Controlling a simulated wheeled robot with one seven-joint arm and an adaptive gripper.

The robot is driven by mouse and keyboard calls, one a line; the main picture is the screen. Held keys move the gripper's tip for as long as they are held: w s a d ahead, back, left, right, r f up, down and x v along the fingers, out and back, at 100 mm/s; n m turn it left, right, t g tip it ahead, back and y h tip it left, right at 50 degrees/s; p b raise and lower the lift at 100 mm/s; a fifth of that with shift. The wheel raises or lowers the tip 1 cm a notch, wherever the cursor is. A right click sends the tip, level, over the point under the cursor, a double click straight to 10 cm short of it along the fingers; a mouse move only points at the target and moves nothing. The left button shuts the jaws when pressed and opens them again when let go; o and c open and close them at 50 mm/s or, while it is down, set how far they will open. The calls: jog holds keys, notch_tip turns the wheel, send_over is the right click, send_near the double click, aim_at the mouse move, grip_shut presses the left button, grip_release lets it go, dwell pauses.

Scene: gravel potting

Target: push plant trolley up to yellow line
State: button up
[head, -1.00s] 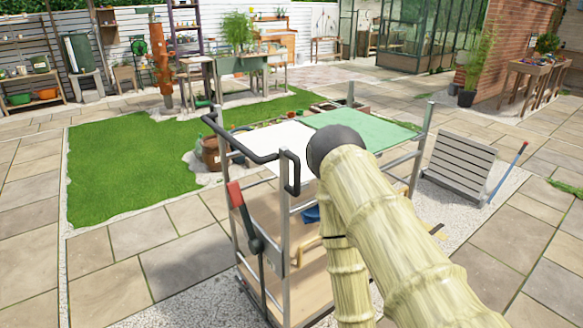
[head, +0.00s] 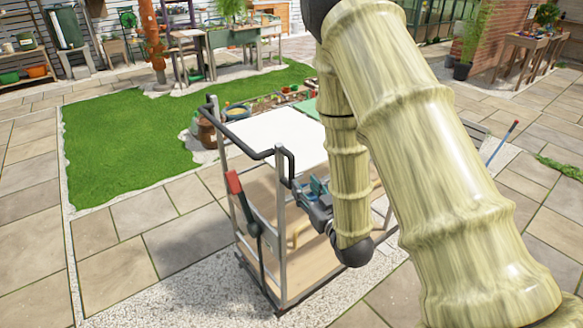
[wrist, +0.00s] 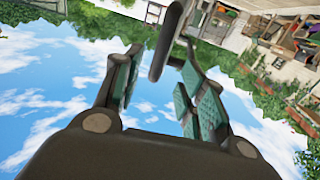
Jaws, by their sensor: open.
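The plant trolley (head: 279,240) stands in front of me, with grey metal posts, wooden shelves and a white and green top. Its black push handle (head: 238,138) runs along the near left end and bends down at the right. A red-tipped lever (head: 234,183) is on its near side. My gripper (head: 312,190) is open at the right end of the handle, partly hidden by my arm. In the wrist view my gripper (wrist: 158,75) is open, and a dark bar (wrist: 168,42), seemingly the handle, shows between and beyond the fingertips. Contact cannot be told. No yellow line shows.
A lawn (head: 125,150) lies left of the trolley. Paving (head: 190,262) and a pale gravel strip (head: 190,300) are around the near side. A brown pot (head: 207,133) and planters stand behind the trolley. A blue pole (head: 500,145) leans at the right.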

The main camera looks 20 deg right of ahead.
aim_at(293, 172)
jog(key=w+p, duration=0.1)
jog(key=w, duration=0.1)
jog(key=w+a+p, duration=0.1)
jog(key=w, duration=0.2)
jog(key=w+p, duration=0.1)
jog(key=w, duration=0.1)
jog(key=shift+w+a+r, duration=0.1)
jog(key=shift+w+a, duration=0.05)
jog(key=shift+w, duration=0.2)
jog(key=shift+w+a, duration=0.15)
jog(key=shift+w, duration=0.8)
jog(key=shift+c, duration=0.2)
grip_shut()
